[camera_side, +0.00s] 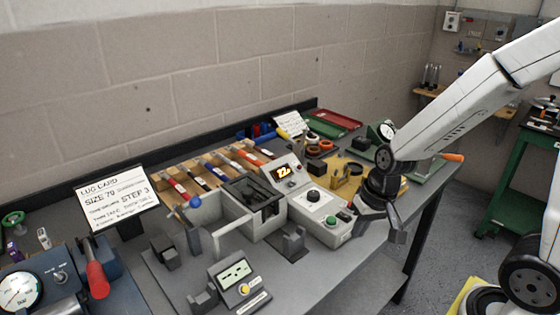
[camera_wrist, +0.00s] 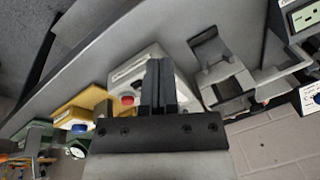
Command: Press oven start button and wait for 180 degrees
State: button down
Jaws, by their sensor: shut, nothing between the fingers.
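The oven's light grey control box (camera_side: 318,205) stands on the bench in the side view. Its orange display (camera_side: 282,172) shows a two-digit number, probably 72 or 22. A black knob (camera_side: 313,195) is in its middle and a green button (camera_side: 332,220) near its front end. A grey open-topped chamber (camera_side: 262,225) adjoins it on the left. My gripper (camera_side: 395,230) is shut and empty, pointing down to the right of the box. In the wrist view the shut fingers (camera_wrist: 158,68) overlap the white box (camera_wrist: 132,75); a red button (camera_wrist: 127,100) shows beside them, and the green button is hidden.
A lug card (camera_side: 118,198) and pressure gauge (camera_side: 18,290) are at left. The bench edge runs close to my gripper.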

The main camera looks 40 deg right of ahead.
jog(key=w+m, duration=0.1)
jog(key=m, duration=0.2)
notch_tip(320, 180, up, 6)
jog(key=m+t+y, duration=0.5)
jog(key=m, duration=0.6)
send_over(335, 219)
jog(key=shift+w, duration=0.1)
jog(key=shift+f, duration=4.4)
jog(key=shift+f, duration=0.8)
jog(key=shift+r, duration=0.8)
jog(key=shift+r, duration=0.15)
